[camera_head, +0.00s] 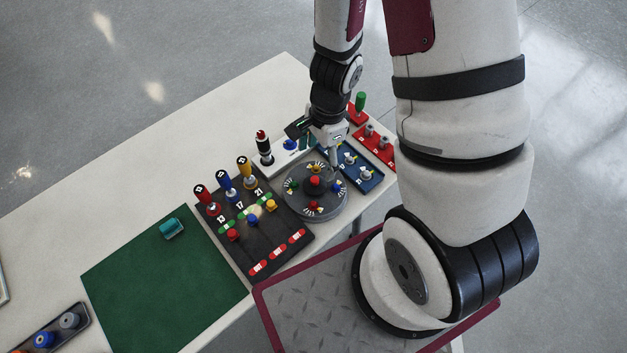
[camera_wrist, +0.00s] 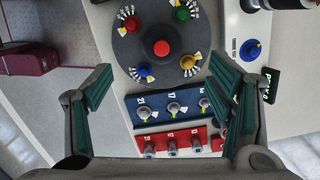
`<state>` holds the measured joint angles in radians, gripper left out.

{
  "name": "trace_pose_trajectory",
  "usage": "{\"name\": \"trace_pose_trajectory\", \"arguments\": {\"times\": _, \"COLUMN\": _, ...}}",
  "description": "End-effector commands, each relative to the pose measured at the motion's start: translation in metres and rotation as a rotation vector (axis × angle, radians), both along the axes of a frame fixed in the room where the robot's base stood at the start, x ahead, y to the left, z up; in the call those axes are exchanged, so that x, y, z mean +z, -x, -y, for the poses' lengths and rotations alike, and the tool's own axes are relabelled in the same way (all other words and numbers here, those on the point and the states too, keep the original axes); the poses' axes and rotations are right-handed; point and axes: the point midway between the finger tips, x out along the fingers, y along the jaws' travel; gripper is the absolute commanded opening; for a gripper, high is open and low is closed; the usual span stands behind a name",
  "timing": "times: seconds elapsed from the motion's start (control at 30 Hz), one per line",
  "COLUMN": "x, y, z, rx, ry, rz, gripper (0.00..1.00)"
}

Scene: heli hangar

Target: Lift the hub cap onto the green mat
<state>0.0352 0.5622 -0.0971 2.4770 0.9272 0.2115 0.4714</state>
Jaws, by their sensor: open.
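A dark grey round dial plate (camera_head: 300,203) stands on the white table, with a red cap (camera_head: 315,181) at its hub. I take this red cap as the hub cap; it also shows in the wrist view (camera_wrist: 161,47), near the top middle. The green mat (camera_head: 165,285) lies flat on the table to the left. My gripper (camera_wrist: 160,68) is open and empty, its two teal-padded fingers wide apart. It hangs over the dial plate's far side, and the red cap appears between and beyond the fingertips. I cannot tell the exact height.
A teal block (camera_head: 172,228) lies on the mat's far part. A black board (camera_head: 254,235) with several colored knobs stands between mat and dial. Blue (camera_head: 352,168) and red (camera_head: 373,148) switch panels stand right of the dial.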

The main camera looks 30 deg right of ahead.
Motion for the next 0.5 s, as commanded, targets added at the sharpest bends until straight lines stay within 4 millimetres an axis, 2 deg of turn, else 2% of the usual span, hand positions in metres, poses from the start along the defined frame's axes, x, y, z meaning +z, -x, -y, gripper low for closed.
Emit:
{"name": "trace_pose_trajectory", "arguments": {"times": 0.3, "x": -0.034, "y": 0.002, "z": -0.003, "rx": 0.0, "ry": -0.002, "rz": -0.003, "gripper": 0.75}}
{"name": "trace_pose_trajectory", "arguments": {"times": 0.5, "x": -0.047, "y": 0.001, "z": -0.006, "rx": 0.001, "ry": -0.002, "rz": 0.0, "gripper": 0.75}}
